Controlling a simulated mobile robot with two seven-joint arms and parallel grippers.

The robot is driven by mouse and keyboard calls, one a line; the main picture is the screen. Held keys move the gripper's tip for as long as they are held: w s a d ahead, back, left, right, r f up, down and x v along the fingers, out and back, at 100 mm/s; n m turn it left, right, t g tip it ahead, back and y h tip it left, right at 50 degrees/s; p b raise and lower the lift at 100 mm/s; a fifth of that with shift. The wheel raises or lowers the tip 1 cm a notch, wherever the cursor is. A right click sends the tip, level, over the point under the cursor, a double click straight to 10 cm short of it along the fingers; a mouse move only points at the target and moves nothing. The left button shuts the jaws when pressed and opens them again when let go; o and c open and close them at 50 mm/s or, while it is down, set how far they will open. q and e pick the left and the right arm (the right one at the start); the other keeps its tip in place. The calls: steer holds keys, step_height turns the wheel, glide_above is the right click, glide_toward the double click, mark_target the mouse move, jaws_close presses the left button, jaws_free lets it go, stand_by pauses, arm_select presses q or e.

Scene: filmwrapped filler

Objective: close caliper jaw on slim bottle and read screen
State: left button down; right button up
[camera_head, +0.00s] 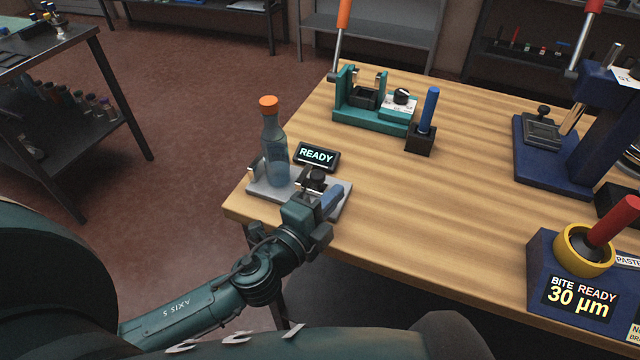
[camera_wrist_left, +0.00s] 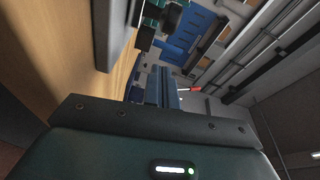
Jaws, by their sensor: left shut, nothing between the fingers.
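The slim bottle (camera_head: 273,152), clear blue-grey with an orange cap, stands upright on the grey caliper base (camera_head: 335,208) at the table's near left corner. A fixed jaw (camera_head: 254,171) is at the bottle's left; the sliding jaw with a black knob (camera_head: 317,177) is at its right, apparently with a gap. The small screen (camera_head: 317,155) behind reads READY. My left gripper (camera_head: 332,197) is shut and empty, just right of the knob; contact is unclear. Its blue-grey fingers (camera_wrist_left: 158,88) show together in the wrist view. My right gripper is not in view.
A teal fixture (camera_head: 375,115) with an orange lever stands at the back, beside a blue-handled tool (camera_head: 428,110) in a dark block. A blue press (camera_head: 555,150) and a blue unit (camera_head: 575,285) reading "BITE READY 30 µm" are at right. The table's middle is clear.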

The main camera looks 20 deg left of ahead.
mark_target(296, 184)
arm_select(q)
steer(key=shift+w+a+f, duration=0.15)
steer(key=shift+w+a, duration=0.15)
steer(key=shift+a, duration=0.4)
steer(key=shift+w+a+f, duration=0.1)
steer(key=shift+w+a, duration=0.2)
steer(key=shift+a, duration=0.35)
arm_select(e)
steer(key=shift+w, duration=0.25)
arm_select(q)
steer(key=shift+a, duration=0.15)
steer(key=a+b, duration=0.1)
steer(key=a, duration=0.2)
steer(key=shift+a+f, duration=0.15)
steer(key=shift+a, duration=0.55)
steer(key=shift+w, duration=0.1)
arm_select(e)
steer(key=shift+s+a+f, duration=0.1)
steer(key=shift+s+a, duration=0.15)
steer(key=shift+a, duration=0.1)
arm_select(q)
steer(key=shift+r, duration=0.2)
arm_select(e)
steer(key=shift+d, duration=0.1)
